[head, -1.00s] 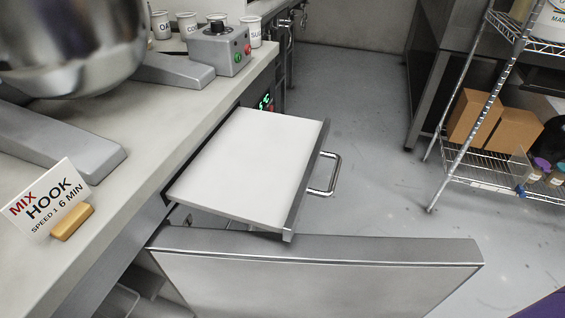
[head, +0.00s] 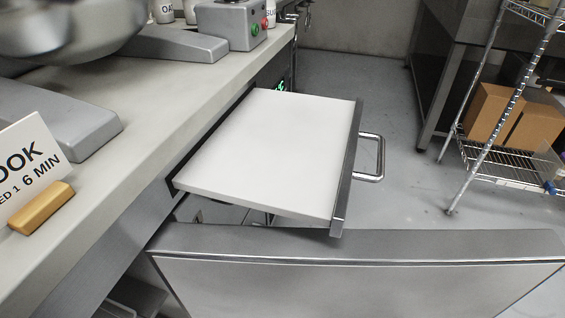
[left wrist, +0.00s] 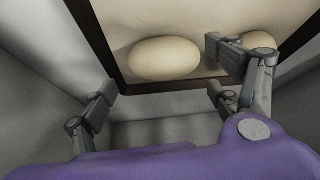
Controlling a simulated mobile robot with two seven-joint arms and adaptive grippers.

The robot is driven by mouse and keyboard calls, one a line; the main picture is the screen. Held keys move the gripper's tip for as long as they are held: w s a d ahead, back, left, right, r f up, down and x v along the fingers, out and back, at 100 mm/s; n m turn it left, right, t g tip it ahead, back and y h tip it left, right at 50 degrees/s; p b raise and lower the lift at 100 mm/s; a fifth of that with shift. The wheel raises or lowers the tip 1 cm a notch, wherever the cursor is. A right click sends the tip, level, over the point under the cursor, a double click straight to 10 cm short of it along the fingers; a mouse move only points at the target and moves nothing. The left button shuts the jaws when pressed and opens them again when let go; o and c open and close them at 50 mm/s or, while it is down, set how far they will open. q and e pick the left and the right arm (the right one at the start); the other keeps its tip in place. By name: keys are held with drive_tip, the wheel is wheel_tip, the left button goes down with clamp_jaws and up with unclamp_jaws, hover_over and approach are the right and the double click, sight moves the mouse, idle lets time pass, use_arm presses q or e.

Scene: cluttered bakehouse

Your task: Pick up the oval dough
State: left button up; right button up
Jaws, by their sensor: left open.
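In the left wrist view an oval, pale dough piece (left wrist: 165,59) lies on a light surface inside a dark-rimmed tray (left wrist: 160,87), close to its near rim. A second pale dough piece (left wrist: 259,40) lies to its right, partly hidden behind a finger, so its full shape cannot be told. My left gripper (left wrist: 162,88) is open and empty. Its fingers spread to either side of the near rim, with the oval dough beyond and between them. I cannot tell whether any finger touches the tray. No dough and no gripper shows in the head view. My right gripper is not in view.
In the head view a white-topped drawer (head: 270,150) stands pulled out from under the counter (head: 150,110). An open steel door (head: 350,275) fills the foreground. A wire shelf rack (head: 515,175) with cardboard boxes (head: 512,115) stands at right. Grey floor (head: 400,205) lies between.

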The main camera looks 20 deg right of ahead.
use_arm(q)
drive_tip(key=b+x, duration=0.1)
drive_tip(key=x, duration=0.2)
drive_tip(key=shift+a+f, duration=0.1)
drive_tip(key=shift+f, duration=0.2)
drive_tip(key=shift+r, duration=0.15)
drive_tip(key=c, duration=0.8)
drive_tip(key=shift+s+r, duration=0.1)
